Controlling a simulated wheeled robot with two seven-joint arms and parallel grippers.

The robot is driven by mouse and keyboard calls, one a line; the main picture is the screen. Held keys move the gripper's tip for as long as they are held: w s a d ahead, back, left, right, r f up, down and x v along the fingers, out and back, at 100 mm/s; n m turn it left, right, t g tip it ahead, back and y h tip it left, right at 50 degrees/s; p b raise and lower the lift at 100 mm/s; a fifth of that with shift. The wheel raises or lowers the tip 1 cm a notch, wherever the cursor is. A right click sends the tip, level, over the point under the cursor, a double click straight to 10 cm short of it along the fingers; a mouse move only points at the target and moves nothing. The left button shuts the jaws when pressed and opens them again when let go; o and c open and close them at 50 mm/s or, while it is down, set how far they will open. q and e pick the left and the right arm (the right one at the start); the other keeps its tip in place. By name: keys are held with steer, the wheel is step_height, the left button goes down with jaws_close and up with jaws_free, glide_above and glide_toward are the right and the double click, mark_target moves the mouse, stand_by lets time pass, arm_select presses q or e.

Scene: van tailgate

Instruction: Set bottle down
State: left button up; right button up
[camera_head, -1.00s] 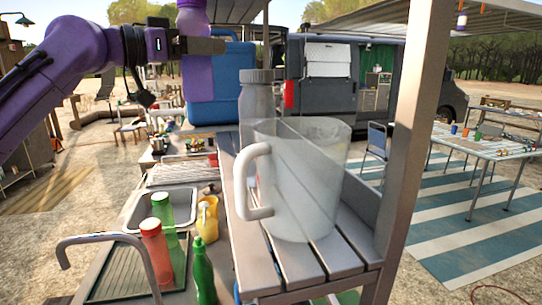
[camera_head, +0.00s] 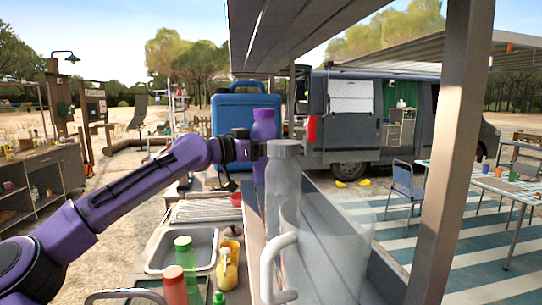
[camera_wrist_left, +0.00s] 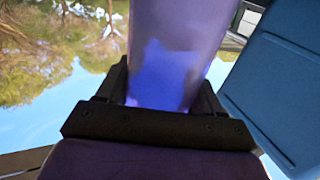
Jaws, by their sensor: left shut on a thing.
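In the left wrist view, the bottle (camera_wrist_left: 172,50) fills the space between the dark jaws (camera_wrist_left: 165,105). The bottle's lower part is close to the grey slatted shelf (camera_head: 251,212). The grey bottle partly hides it, and I cannot tell whether its base touches the shelf. My right gripper is not in view.
A grey bottle (camera_head: 284,185) and a clear jug (camera_head: 335,250) stand on the shelf nearest me. A post (camera_head: 452,150) rises at the right.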

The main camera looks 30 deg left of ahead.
arm_select(q)
steer(key=shift+w+f, duration=0.25)
steer(key=shift+w, duration=0.05)
step_height(320, 180, down, 3)
steer(key=shift+w+d+r, duration=0.1)
steer(key=shift+r, duration=0.05)
steer(key=shift+f, duration=0.3)
steer(key=shift+f, duration=0.25)
steer(key=o, duration=1.3)
